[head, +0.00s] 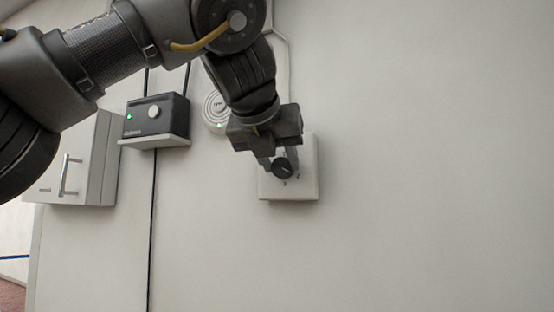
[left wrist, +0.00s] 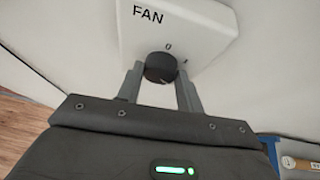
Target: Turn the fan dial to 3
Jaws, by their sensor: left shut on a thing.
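The fan dial is a round black knob (head: 283,169) on a white wall plate (head: 305,188) in the head view. In the left wrist view the plate (left wrist: 200,22) reads "FAN", with 0 and another mark visible above the knob (left wrist: 159,68). My left gripper (head: 278,160) is at the plate, with one finger on each side of the knob, shut on it. Its fingers also show in the left wrist view (left wrist: 160,86). My right gripper is out of view.
A black box with a green light (head: 158,117) sits on a small shelf to the left. A round white device (head: 214,108) is on the wall close to my left arm. A white cabinet (head: 80,170) hangs further left. The wall to the right is clear.

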